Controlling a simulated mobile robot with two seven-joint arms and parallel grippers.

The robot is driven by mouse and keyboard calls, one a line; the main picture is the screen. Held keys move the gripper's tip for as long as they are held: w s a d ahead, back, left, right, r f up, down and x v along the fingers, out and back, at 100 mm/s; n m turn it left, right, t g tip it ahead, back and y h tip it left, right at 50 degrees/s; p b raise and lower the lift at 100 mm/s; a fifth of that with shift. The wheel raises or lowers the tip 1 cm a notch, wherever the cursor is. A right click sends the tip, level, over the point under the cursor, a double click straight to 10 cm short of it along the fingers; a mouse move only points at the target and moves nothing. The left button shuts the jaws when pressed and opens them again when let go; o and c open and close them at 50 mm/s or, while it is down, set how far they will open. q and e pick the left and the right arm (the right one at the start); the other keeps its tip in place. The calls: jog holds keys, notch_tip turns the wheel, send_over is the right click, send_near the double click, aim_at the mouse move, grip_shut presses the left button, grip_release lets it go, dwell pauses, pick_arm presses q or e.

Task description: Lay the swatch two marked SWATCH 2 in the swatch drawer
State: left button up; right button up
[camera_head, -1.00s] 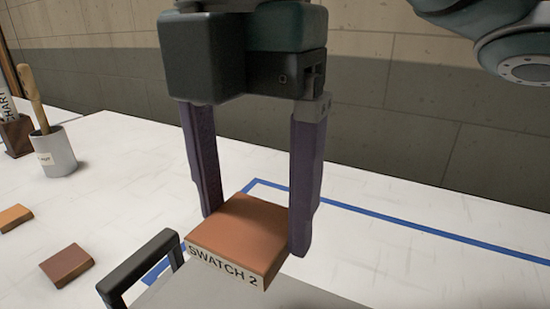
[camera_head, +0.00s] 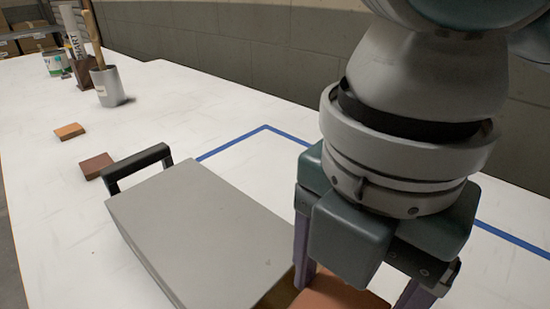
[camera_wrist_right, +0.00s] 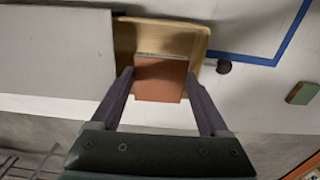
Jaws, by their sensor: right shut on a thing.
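Swatch two is an orange-brown tile (camera_head: 335,292) at the bottom edge of the head view, its label not readable now. It also shows in the right wrist view (camera_wrist_right: 159,84). My right gripper (camera_wrist_right: 160,75) is shut on it, one finger on each side. The swatch drawer is an open wooden tray (camera_wrist_right: 204,38) pulled out from a grey cabinet (camera_head: 205,225). The swatch overlaps the drawer in the wrist view and hides part of its inside. I cannot tell how high it is above the drawer floor. My left gripper is not in view.
A black handle (camera_head: 138,164) stands at the cabinet's far end. A brown swatch (camera_head: 96,165) and an orange swatch (camera_head: 70,131) lie left on the white table. A grey cup (camera_head: 108,87) stands behind. A dark knob (camera_wrist_right: 223,66) fronts the drawer; a green block (camera_wrist_right: 302,93) lies beyond.

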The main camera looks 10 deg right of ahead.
aim_at(344, 305)
notch_tip(344, 305, down, 9)
jog(key=shift+s+f+b, duration=0.1)
jog(key=shift+b, duration=0.7)
jog(key=o, duration=1.2)
notch_tip(344, 305, up, 12)
jog(key=shift+r+p, duration=0.15)
jog(key=shift+p, duration=1.1)
